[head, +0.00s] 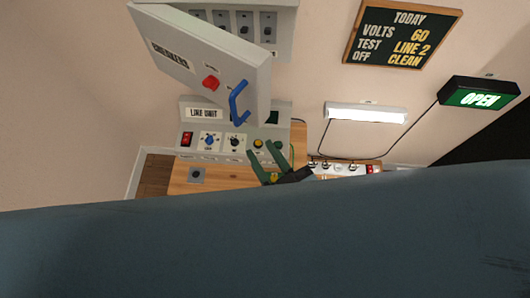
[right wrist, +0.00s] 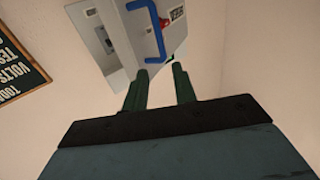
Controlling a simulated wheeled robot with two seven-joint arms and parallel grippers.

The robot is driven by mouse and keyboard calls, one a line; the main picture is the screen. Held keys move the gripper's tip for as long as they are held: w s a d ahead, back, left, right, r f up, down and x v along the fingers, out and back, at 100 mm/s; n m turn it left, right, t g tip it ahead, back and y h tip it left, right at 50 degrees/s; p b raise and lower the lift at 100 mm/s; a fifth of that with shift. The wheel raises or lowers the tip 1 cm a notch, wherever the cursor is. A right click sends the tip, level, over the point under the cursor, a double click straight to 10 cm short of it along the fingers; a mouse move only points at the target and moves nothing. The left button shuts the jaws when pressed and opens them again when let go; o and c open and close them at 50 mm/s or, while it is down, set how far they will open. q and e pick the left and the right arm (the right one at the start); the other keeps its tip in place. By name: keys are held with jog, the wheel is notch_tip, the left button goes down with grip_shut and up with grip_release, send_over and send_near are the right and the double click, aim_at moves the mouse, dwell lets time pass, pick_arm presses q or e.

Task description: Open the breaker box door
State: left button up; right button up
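The breaker box (head: 285,35) is on the wall at the top of the head view. Its grey door (head: 190,60), lettered "BREAKERS", stands partly open, with switches showing behind it. The door carries a red knob (head: 210,83) and a blue handle (head: 238,103). My right gripper (head: 262,148) is open and empty, below the handle and apart from it in the head view. In the right wrist view the handle (right wrist: 150,30) lies just beyond the open green fingertips (right wrist: 161,68), and the box interior (right wrist: 105,45) shows at left. My left gripper is not in view.
A "LINE UNIT" panel (head: 203,113) with knobs and a red switch stands on a wooden bench (head: 180,182) below the door. My arm covers the bottom.

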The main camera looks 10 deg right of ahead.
jog(key=shift+w+a+r+y, duration=0.1)
jog(key=shift+a+r+y, duration=0.15)
jog(key=shift+y, duration=0.15)
jog(key=c, duration=0.5)
jog(key=y, duration=0.1)
jog(key=m, duration=0.1)
jog(key=a+y, duration=0.1)
jog(key=shift+w+a+r+m+y, duration=0.1)
jog(key=shift+w+r+m+y, duration=0.15)
jog(key=shift+r+m+y, duration=0.05)
grip_shut()
jog(key=m+g+y+p, duration=0.1)
jog(key=m+g+y, duration=0.4)
jog(key=m+g, duration=0.35)
send_near(253, 110)
jog(key=s+r, duration=0.4)
jog(key=shift+m+t, duration=0.25)
jog(key=shift+t, duration=0.2)
jog(key=x, duration=0.5)
jog(key=p+x, duration=0.1)
jog(key=x, duration=0.4)
jog(key=shift+w+a+r, duration=0.1)
jog(key=shift+a+r, duration=0.05)
jog(key=shift+r, duration=0.05)
